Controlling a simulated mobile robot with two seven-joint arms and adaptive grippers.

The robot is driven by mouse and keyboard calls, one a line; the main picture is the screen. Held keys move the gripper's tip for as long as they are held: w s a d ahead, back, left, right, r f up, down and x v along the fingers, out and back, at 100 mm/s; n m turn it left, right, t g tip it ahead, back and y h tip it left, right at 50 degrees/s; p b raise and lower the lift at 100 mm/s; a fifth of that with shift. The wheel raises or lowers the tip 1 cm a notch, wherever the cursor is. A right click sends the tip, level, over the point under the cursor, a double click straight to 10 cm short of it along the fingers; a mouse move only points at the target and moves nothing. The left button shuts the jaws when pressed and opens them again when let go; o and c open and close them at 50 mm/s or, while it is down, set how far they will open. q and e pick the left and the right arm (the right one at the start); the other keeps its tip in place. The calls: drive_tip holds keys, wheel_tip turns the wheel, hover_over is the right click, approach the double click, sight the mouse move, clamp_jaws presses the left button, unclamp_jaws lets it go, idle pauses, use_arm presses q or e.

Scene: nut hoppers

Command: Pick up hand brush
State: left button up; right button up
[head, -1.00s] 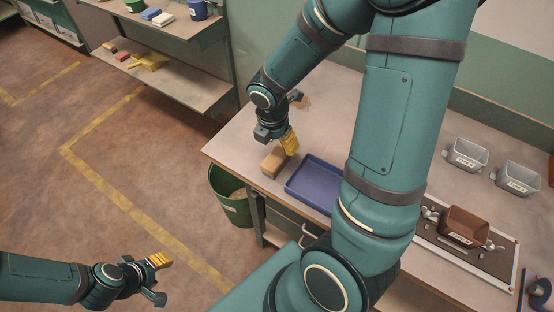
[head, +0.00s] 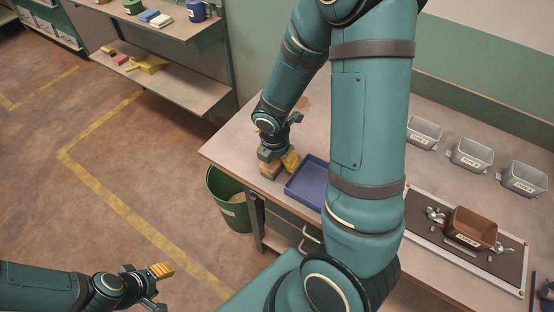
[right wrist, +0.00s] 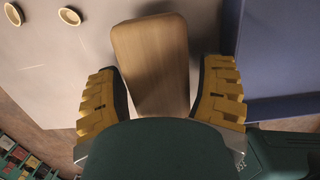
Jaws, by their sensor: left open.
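The hand brush (head: 268,170) shows as a pale wooden block lying on the workbench near its left end, left of the blue tray. My right gripper (head: 280,163) is down over it and hides part of it. In the right wrist view the brush's wooden top (right wrist: 152,62) lies between the two yellow-padded fingers (right wrist: 160,92). The fingers are spread on either side, with a thin gap visible at the right one. Bristles are not visible. My left gripper (head: 158,286) is open and empty, low at the left over the floor, far from the brush.
The blue tray (head: 304,185) lies close right of the brush. A green bin (head: 228,205) stands on the floor by the bench's left end. Grey bins (head: 471,154) and a brown hopper (head: 470,229) are at the right. Two small tan round items (right wrist: 70,16) show beyond the brush.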

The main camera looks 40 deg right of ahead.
drive_tip(key=c, duration=1)
wheel_tip(320, 180, up, 9)
drive_tip(key=p, duration=0.3)
drive_tip(key=shift+f, duration=0.15)
drive_tip(key=shift+r, duration=0.7)
